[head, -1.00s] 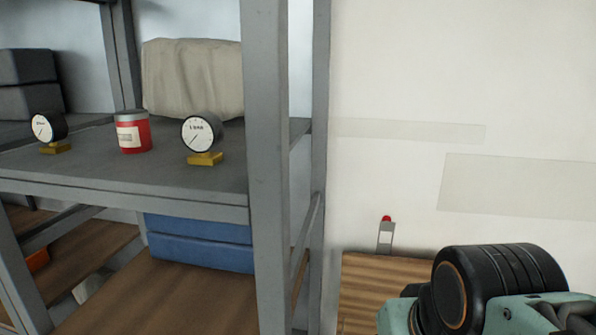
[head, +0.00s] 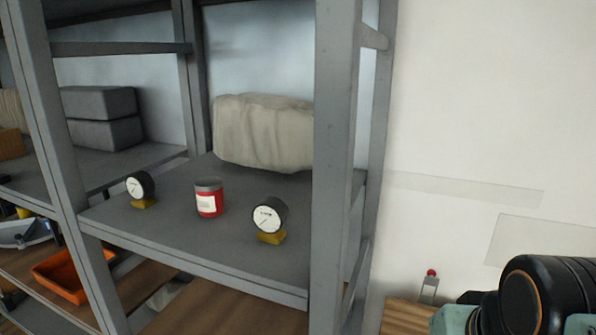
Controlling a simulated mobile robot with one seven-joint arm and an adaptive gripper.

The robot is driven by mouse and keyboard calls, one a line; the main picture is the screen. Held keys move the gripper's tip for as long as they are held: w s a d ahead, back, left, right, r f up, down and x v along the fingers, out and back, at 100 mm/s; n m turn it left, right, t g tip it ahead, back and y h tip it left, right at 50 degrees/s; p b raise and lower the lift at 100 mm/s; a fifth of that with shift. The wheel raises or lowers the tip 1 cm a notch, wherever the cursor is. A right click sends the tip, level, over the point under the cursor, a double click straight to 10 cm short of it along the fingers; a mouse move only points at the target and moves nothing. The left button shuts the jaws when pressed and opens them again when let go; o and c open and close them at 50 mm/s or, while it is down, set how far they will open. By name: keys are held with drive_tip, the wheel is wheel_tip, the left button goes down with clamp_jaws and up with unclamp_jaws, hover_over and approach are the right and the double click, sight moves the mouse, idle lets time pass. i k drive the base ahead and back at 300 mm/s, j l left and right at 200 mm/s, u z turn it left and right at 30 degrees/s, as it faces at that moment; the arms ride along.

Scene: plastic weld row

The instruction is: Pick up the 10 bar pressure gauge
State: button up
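Two round pressure gauges with white dials, black cases and brass bases stand upright on the grey upper shelf (head: 165,233). One gauge (head: 139,188) is at the left, the other gauge (head: 268,218) is nearer the right post. The dial print is too small for me to tell which reads 10 bar. A red can (head: 209,198) with a grey lid and pale label stands between them. Part of my arm shows at the bottom right, well apart from the gauges. My gripper's fingers are not in view.
A grey rack post (head: 336,160) stands right of the gauges. A beige covered bundle (head: 264,133) and stacked grey boxes (head: 100,117) are behind. An orange tray (head: 62,279) lies lower left. A wooden surface (head: 405,316) with a red-topped device (head: 430,286) is by the wall.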

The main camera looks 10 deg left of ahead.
sight(140, 185)
drive_tip(key=k+u, duration=0.1)
drive_tip(key=u, duration=1.5)
